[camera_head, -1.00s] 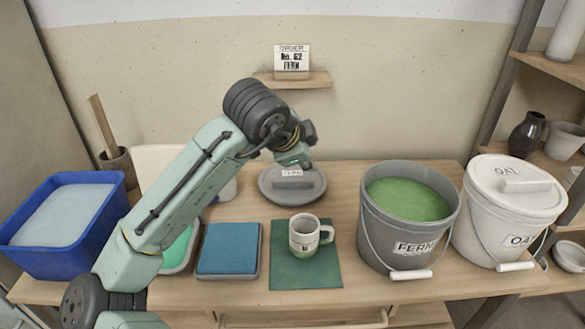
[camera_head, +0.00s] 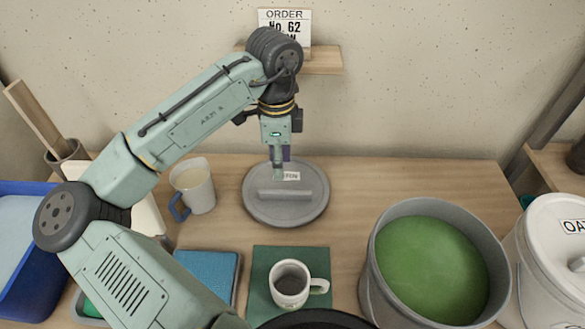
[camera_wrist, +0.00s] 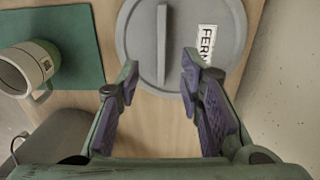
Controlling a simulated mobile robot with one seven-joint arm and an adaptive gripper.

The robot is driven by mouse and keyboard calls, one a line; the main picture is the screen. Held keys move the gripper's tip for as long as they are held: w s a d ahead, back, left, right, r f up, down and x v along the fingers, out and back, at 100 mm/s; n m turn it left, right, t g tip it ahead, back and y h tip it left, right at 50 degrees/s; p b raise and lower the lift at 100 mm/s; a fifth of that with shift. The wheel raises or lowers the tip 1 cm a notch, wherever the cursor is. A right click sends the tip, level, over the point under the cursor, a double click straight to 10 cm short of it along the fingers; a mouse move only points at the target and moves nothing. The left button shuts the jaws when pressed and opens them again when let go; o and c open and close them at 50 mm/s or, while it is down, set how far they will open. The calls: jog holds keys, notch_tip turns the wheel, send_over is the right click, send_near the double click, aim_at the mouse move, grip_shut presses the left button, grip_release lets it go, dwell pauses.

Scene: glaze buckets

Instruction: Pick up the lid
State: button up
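The grey round lid (camera_head: 285,214) lies flat on the wooden table near the wall. It has a raised bar handle and a FERN label. In the wrist view the lid (camera_wrist: 188,22) is at the top, its bar handle running up and down the picture. My gripper (camera_head: 278,172) points down at the lid's far part in the head view; its tips are partly hard to see there. In the wrist view my gripper (camera_wrist: 160,74) is open and empty, its fingers apart near the lid's edge. I cannot tell the height above the lid.
An open bucket of green glaze (camera_head: 432,265) stands at right, beside a white lidded OAT bucket (camera_head: 555,255). A mug (camera_head: 291,285) stands on a green mat (camera_head: 262,262) in front of the lid. A jug (camera_head: 195,186) with a blue handle stands left of the lid.

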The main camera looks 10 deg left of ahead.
send_over(282, 192)
notch_tip(282, 192, down, 5)
jog(key=shift+a, duration=0.15)
jog(key=shift+f+p, duration=0.9)
jog(key=shift+f, duration=1.95)
jog(key=shift+f, duration=0.1)
jog(key=shift+c, duration=0.3)
grip_shut()
